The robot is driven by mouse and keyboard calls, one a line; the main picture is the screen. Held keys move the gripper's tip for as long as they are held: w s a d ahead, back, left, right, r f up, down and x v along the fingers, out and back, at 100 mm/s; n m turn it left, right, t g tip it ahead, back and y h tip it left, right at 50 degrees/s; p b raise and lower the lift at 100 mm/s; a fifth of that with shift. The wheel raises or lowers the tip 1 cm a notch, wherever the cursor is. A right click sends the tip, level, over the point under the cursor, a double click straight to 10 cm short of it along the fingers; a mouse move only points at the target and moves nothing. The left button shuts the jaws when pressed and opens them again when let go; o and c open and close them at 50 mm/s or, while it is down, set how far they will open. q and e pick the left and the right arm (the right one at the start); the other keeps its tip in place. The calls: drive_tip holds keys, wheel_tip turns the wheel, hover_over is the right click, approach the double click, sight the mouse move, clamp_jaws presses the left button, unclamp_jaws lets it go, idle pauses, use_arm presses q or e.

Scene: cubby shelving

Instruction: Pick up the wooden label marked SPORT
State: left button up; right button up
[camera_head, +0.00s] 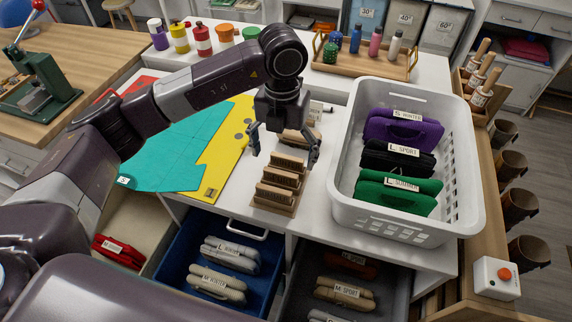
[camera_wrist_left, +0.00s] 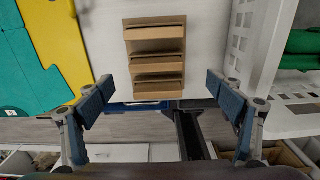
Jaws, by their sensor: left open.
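A small wooden rack (camera_head: 273,205) stands on the white table left of the white basket, holding wooden labels (camera_head: 283,177) in a row. I cannot read the wording on them, so I cannot tell which is marked SPORT. In the left wrist view the rack (camera_wrist_left: 131,50) shows as stepped slots ahead of the fingers. My left gripper (camera_head: 284,146) is open and empty above the rack's far end, and partly covers another brown wooden piece (camera_head: 297,138) there. In the left wrist view its fingertips (camera_wrist_left: 160,84) are spread wide, level with the rack's near end. My right gripper is out of view.
The white basket (camera_head: 442,215) close on the right holds purple, black and green cases; the black one reads SPORT. Teal and yellow sheets (camera_head: 222,160) lie flat on the left.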

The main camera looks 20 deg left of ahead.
sight(281, 171)
use_arm(q)
drive_tip(key=shift+w+f, duration=0.2)
drive_tip(key=shift+f, duration=0.45)
drive_tip(key=shift+s+a+f+p, duration=0.15)
drive_tip(key=shift+f+p, duration=0.35)
drive_tip(key=shift+f, duration=0.15)
drive_tip(key=shift+s+a+f+p, duration=0.15)
drive_tip(key=shift+f+p, duration=0.35)
drive_tip(key=shift+f, duration=0.1)
wheel_tip(281, 171, down, 3)
drive_tip(key=shift+w+r+p, duration=0.15)
drive_tip(key=shift+p, duration=0.3)
drive_tip(key=shift+w+f, duration=0.1)
drive_tip(key=shift+f, duration=0.45)
drive_tip(key=c, duration=1.2)
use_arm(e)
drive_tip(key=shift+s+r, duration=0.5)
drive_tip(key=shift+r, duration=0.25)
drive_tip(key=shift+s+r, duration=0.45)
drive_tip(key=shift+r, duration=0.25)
